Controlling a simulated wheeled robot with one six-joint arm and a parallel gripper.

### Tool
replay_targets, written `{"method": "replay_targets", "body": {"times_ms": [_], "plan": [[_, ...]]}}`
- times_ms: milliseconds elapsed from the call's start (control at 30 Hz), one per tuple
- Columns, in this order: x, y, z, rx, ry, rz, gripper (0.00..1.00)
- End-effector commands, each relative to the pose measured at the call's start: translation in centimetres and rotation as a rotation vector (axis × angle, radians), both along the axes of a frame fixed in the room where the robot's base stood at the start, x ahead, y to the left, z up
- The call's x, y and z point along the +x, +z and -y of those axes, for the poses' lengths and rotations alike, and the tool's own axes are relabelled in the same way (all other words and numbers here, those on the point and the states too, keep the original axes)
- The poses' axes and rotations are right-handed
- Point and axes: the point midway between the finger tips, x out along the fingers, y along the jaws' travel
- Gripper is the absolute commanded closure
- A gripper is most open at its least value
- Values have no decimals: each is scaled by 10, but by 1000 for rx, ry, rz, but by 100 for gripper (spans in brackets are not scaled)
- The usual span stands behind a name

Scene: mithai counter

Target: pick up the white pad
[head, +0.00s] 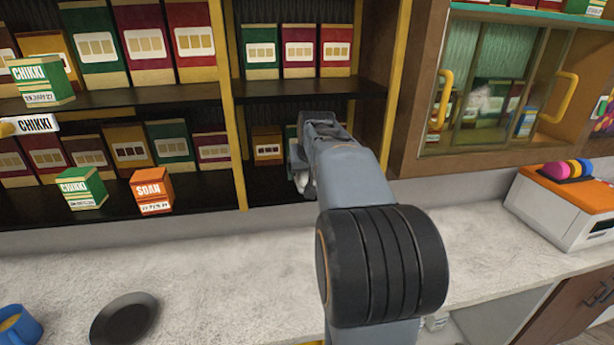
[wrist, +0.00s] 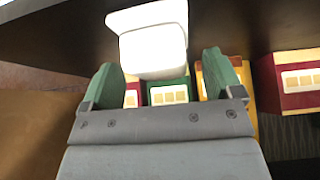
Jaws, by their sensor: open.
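The white pad (wrist: 153,40) is a pale, rounded block in the wrist view, against the dark shelf board, just beyond my fingertips and a little left of the middle between them. My gripper (wrist: 162,72) has two green-faced fingers set wide apart, with no contact with the pad visible. In the head view my gripper (head: 302,165) reaches into the lower middle shelf bay, mostly hidden by my forearm.
Sweet boxes stand behind the pad, including a green box (wrist: 168,93) and a red box (wrist: 290,80). A yellow upright (head: 232,120) bounds the bay on the left. Below is a pale counter (head: 220,270) with a dark plate (head: 125,318) and a blue mug (head: 20,325).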

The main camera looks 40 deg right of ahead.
Motion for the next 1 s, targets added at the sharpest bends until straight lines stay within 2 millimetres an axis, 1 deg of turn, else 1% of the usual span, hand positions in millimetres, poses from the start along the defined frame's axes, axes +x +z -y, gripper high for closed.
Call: {"method": "replay_targets", "body": {"times_ms": [300,867,900,1000], "plan": [[2,-3,1,0,0,0,16],[1,-3,1,0,0,0,69],[2,-3,1,0,0,1,71],[1,-3,1,0,0,1,71]]}}
